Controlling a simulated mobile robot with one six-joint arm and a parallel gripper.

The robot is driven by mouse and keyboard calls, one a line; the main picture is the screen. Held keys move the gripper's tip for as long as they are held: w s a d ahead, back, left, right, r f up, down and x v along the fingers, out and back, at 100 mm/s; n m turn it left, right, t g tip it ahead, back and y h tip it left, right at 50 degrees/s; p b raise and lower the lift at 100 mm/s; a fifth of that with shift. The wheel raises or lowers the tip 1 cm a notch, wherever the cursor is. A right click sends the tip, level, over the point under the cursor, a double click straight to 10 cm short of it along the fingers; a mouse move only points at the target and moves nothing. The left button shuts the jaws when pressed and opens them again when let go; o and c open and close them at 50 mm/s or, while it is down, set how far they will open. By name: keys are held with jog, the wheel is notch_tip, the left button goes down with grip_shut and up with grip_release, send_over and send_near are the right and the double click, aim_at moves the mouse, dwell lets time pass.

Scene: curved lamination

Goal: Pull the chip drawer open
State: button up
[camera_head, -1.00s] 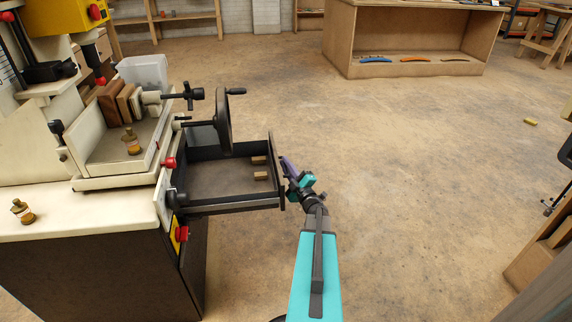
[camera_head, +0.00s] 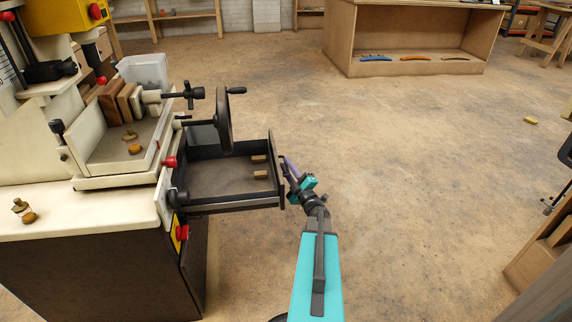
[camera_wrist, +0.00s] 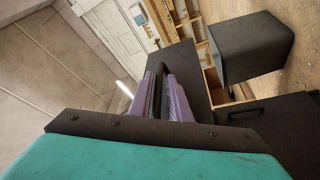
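The chip drawer (camera_head: 232,204) is a dark, shallow box pulled out from the machine's right side, its inside showing in the head view. Two small wooden blocks (camera_head: 260,174) lie in it. My gripper (camera_head: 289,167) is at the outer side of the drawer's dark front panel (camera_head: 275,172). In the wrist view the purple fingers (camera_wrist: 161,88) are close together, with a dark curved handle (camera_wrist: 157,68) between their tips. The dark panel (camera_wrist: 188,68) is just beyond. The exact contact on the handle is partly hidden by the fingers.
A handwheel (camera_head: 223,120) with a crank stands above the drawer. Brass pieces lie on the machine table (camera_head: 70,222). Open floor (camera_head: 420,190) spreads to the right; a wooden cabinet (camera_head: 410,68) stands behind.

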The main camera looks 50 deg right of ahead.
jog(key=p+v, duration=0.2)
jog(key=v, duration=1)
jog(key=shift+s, duration=0.15)
jog(key=shift+s+a, duration=0.1)
